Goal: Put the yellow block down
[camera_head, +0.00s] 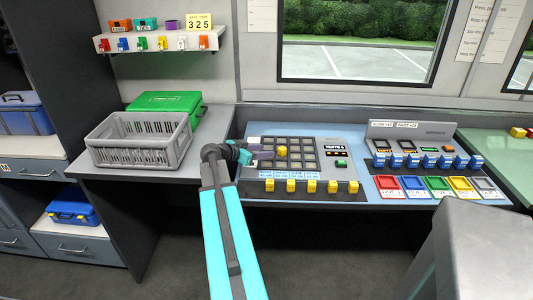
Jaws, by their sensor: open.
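A yellow block (282,152) sits at the upper left part of a grid of dark square cells on the grey panel (308,187). My gripper (268,154) reaches in from the left with its fingers beside the yellow block. The gripper is open. The view is too small to tell whether a finger touches the block.
A grey crate (140,153) and a green case (166,101) stand on the counter at left. Right of the panel are a row of blue blocks (428,161) and several coloured trays (413,187). A large grey shape (470,250) fills the lower right.

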